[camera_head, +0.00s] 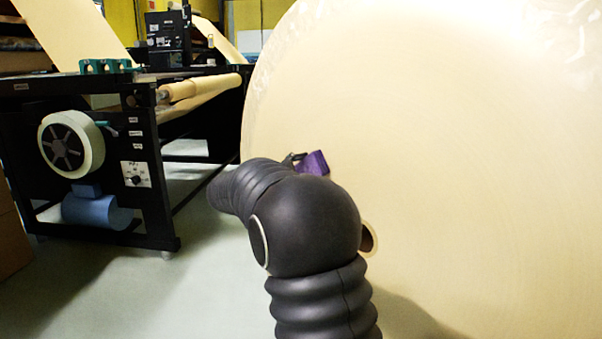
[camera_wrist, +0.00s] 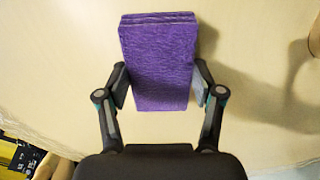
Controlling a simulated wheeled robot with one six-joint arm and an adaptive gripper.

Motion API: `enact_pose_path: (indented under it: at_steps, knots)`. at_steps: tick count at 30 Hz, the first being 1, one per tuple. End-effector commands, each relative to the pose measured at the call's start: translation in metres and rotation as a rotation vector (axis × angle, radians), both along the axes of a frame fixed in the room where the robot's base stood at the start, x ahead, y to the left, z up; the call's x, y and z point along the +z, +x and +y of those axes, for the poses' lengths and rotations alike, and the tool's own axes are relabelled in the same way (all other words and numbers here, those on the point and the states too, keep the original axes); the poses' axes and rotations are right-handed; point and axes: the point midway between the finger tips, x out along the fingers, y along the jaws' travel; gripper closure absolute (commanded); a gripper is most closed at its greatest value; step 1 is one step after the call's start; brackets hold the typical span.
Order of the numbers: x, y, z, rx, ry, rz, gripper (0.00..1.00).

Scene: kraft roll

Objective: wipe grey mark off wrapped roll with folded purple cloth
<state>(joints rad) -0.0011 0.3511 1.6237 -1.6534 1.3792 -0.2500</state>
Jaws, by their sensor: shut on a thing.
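The wrapped roll (camera_head: 470,150) is a very large pale tan disc that fills the right of the head view. Its flat face (camera_wrist: 60,60) also fills most of the wrist view. The folded purple cloth (camera_wrist: 158,62) is between the fingers of my gripper (camera_wrist: 160,90), which is shut on its two sides. In the head view the cloth (camera_head: 315,163) shows in front of the roll's face, beyond my arm. I cannot tell whether it touches the face. No grey mark is visible in either view; my arm and the cloth hide part of the face.
The roll's dark core hole (camera_head: 368,238) shows just right of my arm. A black machine frame (camera_head: 150,190) with a wheel and a blue motor (camera_head: 97,208) stands at the left. Grey floor (camera_head: 190,285) lies open between the machine and my arm.

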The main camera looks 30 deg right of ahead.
Motion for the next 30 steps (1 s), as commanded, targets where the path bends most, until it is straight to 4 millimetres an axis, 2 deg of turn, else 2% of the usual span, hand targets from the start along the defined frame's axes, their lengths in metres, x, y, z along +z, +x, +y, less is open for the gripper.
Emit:
enact_pose_path:
  at_steps: [4, 13, 24, 30]
  knots:
    - [0.0, -0.011, -0.002, 0.0, 0.0, 0.0, 0.61]
    - [0.001, -0.021, -0.004, -0.001, -0.001, 0.001, 0.61]
    - [0.001, -0.047, -0.012, -0.001, -0.001, 0.0, 0.61]
    - [0.0, -0.051, -0.012, -0.001, -0.001, 0.0, 0.61]
